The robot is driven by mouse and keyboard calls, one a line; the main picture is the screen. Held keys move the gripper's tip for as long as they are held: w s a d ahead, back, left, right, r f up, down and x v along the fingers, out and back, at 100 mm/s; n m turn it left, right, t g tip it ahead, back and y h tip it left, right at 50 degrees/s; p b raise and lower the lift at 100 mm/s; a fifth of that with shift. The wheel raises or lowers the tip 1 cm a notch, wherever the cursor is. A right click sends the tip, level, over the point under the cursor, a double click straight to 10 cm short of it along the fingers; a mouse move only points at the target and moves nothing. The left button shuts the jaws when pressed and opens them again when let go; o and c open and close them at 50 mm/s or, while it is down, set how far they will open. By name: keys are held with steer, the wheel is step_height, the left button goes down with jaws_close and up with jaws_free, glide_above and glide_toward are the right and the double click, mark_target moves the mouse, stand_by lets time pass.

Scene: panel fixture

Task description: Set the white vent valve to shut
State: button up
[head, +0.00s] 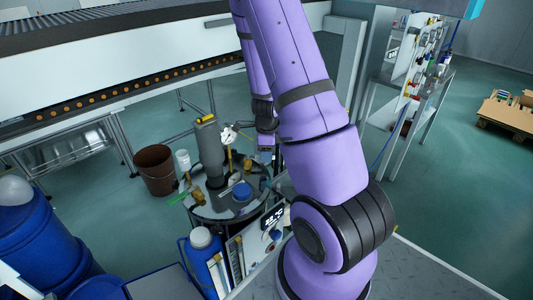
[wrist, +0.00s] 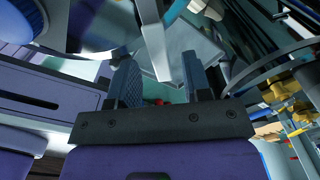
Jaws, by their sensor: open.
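I cannot pick out the white vent valve with certainty in either view. In the wrist view my gripper (wrist: 160,75) is open, its two dark ridged fingers apart. A pale grey flat bar (wrist: 160,45) shows beyond and between the fingertips; I cannot tell whether it is part of the valve or whether the fingers touch it. A small red piece shows low between the fingers. In the head view my gripper end (head: 266,155) is small and partly hidden by my arm, over the right side of a round vessel lid (head: 215,208) with several fittings.
A grey cylinder (head: 209,150) and a white-faced gauge (head: 228,135) stand up from the lid. A control panel with a display (head: 273,217) stands in front. A brown bucket (head: 155,170) and blue drums (head: 40,235) are left. A conveyor (head: 120,85) runs behind.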

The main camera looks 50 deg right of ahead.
step_height(320, 180, up, 10)
steer(key=shift+r, duration=0.15)
stand_by(0.3)
steer(key=shift+a, duration=0.1)
stand_by(0.4)
steer(key=s+a+r+n+t+y, duration=0.2)
steer(key=s+a+r+n+t, duration=0.1)
steer(key=a+r+n, duration=1.2)
steer(key=s+a+r+n+t+h, duration=0.1)
steer(key=s+a+r+n, duration=0.2)
steer(key=s+r+n, duration=0.2)
steer(key=s+a+r+n+t+h, duration=0.1)
steer(key=s+a+r+n, duration=0.3)
steer(key=s+r+n, duration=0.2)
steer(key=s+n, duration=0.1)
steer(key=s, duration=0.1)
steer(key=shift+s+a+n, duration=0.3)
steer(key=shift+s+n, duration=0.05)
steer(key=shift+n, duration=0.05)
